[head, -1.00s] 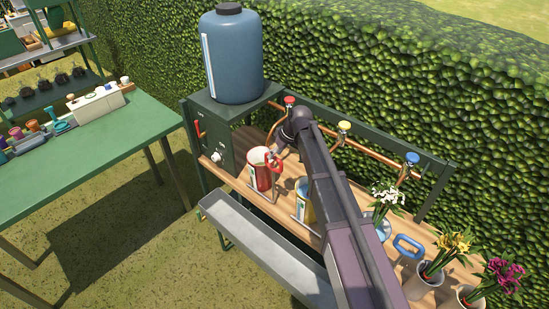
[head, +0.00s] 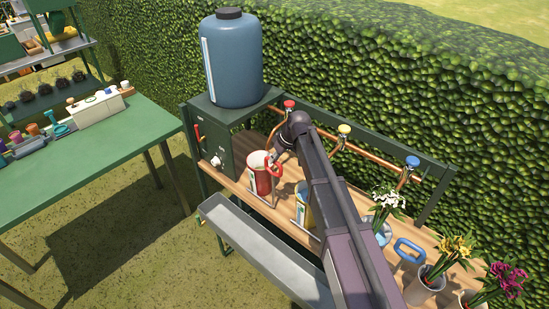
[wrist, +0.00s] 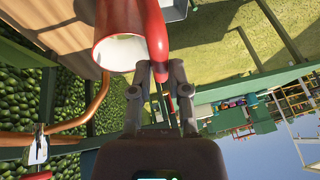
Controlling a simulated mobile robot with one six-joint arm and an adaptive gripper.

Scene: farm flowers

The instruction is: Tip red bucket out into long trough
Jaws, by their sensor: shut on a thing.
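The red bucket (head: 260,180) is a tall red vessel with a white inside and a red loop handle, near the left end of the wooden shelf in the head view. In the wrist view the red bucket (wrist: 120,28) fills the top, its white mouth facing the camera. My gripper (wrist: 160,70) is shut on the bucket's red handle. The long trough (head: 260,250) is a grey metal channel below the shelf's front edge, partly behind my arm.
A blue tank (head: 232,60) stands on a green box left of the bucket. Copper pipes with red, yellow and blue taps (head: 412,162) run behind the shelf. A yellow-and-blue bucket (head: 304,205), a blue-handled one and flower pots (head: 425,284) stand to the right.

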